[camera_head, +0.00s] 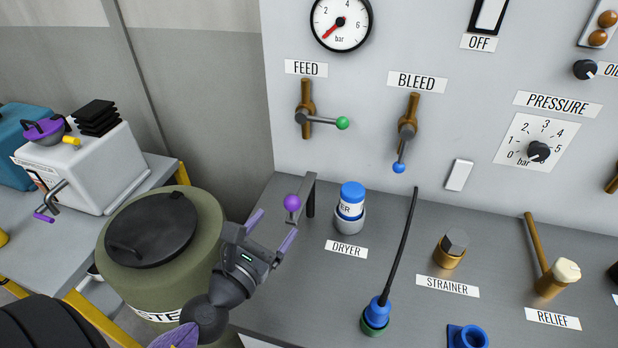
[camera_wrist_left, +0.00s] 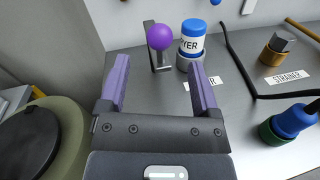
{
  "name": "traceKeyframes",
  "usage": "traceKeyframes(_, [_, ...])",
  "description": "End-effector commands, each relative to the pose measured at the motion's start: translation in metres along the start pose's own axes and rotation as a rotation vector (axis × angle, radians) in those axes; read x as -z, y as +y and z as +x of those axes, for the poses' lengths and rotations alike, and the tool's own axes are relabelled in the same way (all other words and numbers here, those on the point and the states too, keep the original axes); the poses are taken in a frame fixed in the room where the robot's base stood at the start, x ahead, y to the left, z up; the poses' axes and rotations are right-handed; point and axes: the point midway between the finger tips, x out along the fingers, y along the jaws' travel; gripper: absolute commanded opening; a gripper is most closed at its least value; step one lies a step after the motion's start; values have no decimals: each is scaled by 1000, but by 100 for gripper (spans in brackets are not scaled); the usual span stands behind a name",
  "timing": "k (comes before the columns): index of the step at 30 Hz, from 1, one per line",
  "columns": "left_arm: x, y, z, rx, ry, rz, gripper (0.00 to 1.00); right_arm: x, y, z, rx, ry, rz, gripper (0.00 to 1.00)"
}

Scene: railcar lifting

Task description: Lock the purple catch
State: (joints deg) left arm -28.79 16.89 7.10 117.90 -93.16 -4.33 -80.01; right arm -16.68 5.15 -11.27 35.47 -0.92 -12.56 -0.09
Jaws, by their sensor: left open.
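The purple catch shows as a round purple knob (camera_head: 292,203) on a grey bracket arm (camera_head: 309,198), left of the dryer cartridge on the grey bench. The knob also shows in the left wrist view (camera_wrist_left: 160,37), ahead of and roughly midway between the fingers. My left gripper (camera_head: 271,229) is open and empty, its two purple fingers pointing toward the knob. The gripper (camera_wrist_left: 160,68) appears short of the knob, with no visible contact. The dryer (camera_head: 351,201), a blue-capped white cylinder in a grey cup, stands just right of the catch. My right gripper is out of view.
The panel behind carries the green-knobbed feed lever (camera_head: 342,123) and blue-knobbed bleed lever (camera_head: 399,167). An olive drum (camera_head: 206,215) stands left of the bench.

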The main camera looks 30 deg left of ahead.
Motion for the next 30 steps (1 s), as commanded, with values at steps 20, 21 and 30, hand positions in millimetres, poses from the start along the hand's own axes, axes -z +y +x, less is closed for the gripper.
traceKeyframes(20, [0, 0, 94, 0, 1, -4, 81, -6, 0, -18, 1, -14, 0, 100])
traceKeyframes(21, [0, 0, 94, 0, 1, -5, 81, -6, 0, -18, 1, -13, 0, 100])
traceKeyframes(30, [0, 0, 94, 0, 1, -5, 36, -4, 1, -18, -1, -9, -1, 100])
